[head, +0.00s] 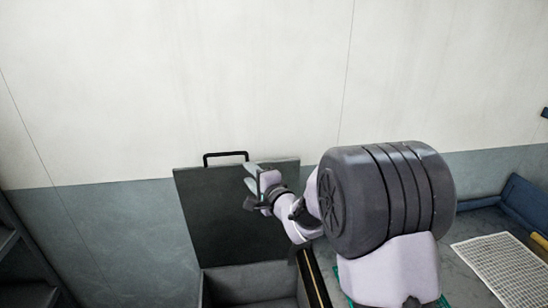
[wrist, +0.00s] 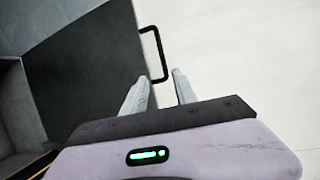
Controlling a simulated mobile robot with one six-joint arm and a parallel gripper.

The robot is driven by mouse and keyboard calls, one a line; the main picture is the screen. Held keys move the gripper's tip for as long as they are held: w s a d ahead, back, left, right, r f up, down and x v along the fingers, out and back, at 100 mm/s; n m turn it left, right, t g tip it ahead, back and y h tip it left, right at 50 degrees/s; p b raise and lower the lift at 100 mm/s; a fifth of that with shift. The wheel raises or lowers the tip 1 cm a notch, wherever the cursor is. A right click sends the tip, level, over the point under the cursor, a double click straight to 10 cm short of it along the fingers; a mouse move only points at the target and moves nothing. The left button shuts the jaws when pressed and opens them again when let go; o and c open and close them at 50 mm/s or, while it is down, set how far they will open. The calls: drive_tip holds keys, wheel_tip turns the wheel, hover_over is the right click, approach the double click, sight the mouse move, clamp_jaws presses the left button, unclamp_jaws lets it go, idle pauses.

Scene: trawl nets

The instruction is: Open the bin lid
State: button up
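The bin lid (head: 228,215) is a dark panel standing raised and near upright against the wall in the head view, with a black handle (head: 226,155) on its top edge. Below it the bin (head: 255,284) is open and its inside shows. In the wrist view the lid (wrist: 85,68) is at the left and the handle (wrist: 155,55) juts from its edge. My gripper (head: 250,178) is in front of the lid's upper right part. In the wrist view its two fingers (wrist: 156,84) are apart with nothing between them, close to the handle's lower end; contact cannot be told.
A white and grey wall (head: 250,80) stands behind the lid. Dark shelving (head: 20,255) is at the left edge. At the right are a white grid tray (head: 505,268) and a blue container edge (head: 525,208) on a grey surface.

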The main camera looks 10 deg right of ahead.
sight(226, 155)
drive_tip(key=p+x, duration=0.1)
drive_tip(key=x, duration=0.4)
drive_tip(key=p+x, duration=0.1)
drive_tip(key=x, duration=0.5)
drive_tip(key=a+p+x, duration=0.1)
drive_tip(key=p+x, duration=0.1)
drive_tip(key=x, duration=0.4)
drive_tip(key=shift+a+r, duration=0.15)
drive_tip(key=shift+r, duration=0.15)
clamp_jaws()
idle(0.4)
